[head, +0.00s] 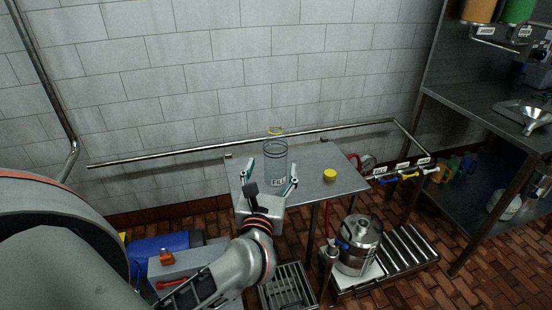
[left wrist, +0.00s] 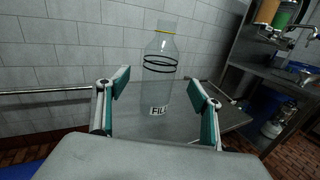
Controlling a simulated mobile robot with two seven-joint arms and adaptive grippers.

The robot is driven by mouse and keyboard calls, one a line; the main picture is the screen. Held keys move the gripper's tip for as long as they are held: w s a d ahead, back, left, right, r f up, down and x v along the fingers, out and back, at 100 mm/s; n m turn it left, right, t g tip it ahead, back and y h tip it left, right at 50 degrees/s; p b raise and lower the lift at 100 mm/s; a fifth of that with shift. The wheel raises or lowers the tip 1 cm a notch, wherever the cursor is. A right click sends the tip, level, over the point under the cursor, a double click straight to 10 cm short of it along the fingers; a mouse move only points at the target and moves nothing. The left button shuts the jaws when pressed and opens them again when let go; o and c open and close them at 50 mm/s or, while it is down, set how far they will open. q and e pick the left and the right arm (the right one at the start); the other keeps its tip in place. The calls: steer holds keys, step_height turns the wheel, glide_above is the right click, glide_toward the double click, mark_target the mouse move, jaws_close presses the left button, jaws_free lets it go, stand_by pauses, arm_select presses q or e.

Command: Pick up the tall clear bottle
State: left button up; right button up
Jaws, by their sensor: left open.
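The tall clear bottle (head: 275,158) stands upright on the small metal table (head: 330,160). It has a yellow ring at its neck, dark bands round its body and a "FILL" label. In the left wrist view the bottle (left wrist: 158,85) shows between and beyond the fingers. My left gripper (head: 268,175) is open, its teal-padded fingers spread on either side of the bottle's lower part in the picture. I cannot tell whether they touch it. In the left wrist view the left gripper (left wrist: 160,95) holds nothing. My right gripper is not in view.
A yellow cap (head: 329,175) lies on the table right of the bottle. A metal rail (head: 180,155) runs along the tiled wall behind. A steel keg (head: 359,245) stands on a low rack to the right. Valves with coloured handles (head: 400,176) sit beyond the table's right edge.

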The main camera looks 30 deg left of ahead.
mark_target(275, 155)
arm_select(q)
steer(key=shift+w+f+n, duration=0.15)
steer(key=shift+n, duration=0.15)
steer(key=shift+w+a, duration=0.2)
steer(key=shift+w, duration=0.1)
steer(key=x, duration=0.4)
steer(key=p+x, duration=0.1)
steer(key=x, duration=0.2)
steer(key=shift+f, duration=0.3)
steer(key=c, duration=1.2)
